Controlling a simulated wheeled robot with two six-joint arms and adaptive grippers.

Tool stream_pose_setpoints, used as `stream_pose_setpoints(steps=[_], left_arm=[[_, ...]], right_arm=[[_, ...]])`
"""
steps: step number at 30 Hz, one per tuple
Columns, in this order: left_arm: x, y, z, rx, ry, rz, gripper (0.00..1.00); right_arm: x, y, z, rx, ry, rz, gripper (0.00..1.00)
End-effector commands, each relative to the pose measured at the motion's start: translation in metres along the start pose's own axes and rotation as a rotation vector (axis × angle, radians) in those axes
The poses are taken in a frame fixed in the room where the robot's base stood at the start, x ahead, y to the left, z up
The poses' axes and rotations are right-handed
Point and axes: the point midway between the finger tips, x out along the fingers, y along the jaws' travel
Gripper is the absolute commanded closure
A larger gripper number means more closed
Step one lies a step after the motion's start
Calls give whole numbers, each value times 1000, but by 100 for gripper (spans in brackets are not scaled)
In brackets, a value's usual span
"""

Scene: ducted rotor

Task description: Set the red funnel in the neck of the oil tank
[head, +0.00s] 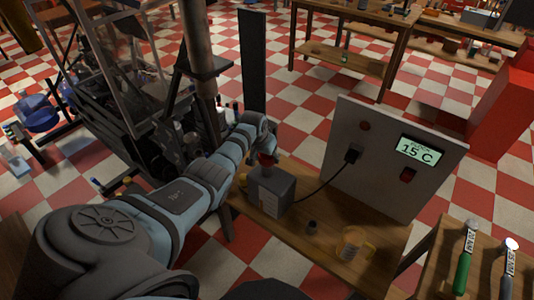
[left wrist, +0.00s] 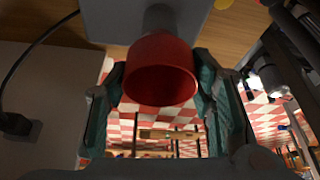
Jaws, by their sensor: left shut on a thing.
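The red funnel (head: 265,160) is between the fingers of my left gripper (head: 264,150), just above the grey oil tank (head: 271,193) on the wooden table. In the left wrist view, the funnel (left wrist: 160,70) shows its wide mouth toward the camera, with the gripper's fingers (left wrist: 160,84) shut on it from both sides. The tank (left wrist: 105,20) lies beyond it, and its dark neck (left wrist: 160,17) lines up behind the funnel. The spout is hidden, so I cannot tell whether it is inside the neck. My right gripper is not in view.
A grey panel (head: 375,165) with a "15 C" display stands behind the tank, with a black cable running toward the tank.

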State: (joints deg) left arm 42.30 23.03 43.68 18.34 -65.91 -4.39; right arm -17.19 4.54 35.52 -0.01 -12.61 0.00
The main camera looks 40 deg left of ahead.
Motion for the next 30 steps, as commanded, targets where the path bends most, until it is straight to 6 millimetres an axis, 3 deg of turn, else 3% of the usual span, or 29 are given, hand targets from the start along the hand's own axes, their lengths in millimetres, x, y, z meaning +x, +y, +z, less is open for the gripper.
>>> stream_pose_setpoints(steps=[1,5,17,22,30], left_arm=[[0,0,0,0,0,0,47],[0,0,0,0,0,0,27],[-5,-1,-1,0,2,0,27],[-33,0,0,3,5,-2,27],[-104,-1,-1,0,2,-1,27]], right_arm=[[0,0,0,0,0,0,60],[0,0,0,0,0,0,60],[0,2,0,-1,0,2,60],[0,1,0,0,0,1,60],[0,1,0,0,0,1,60]])
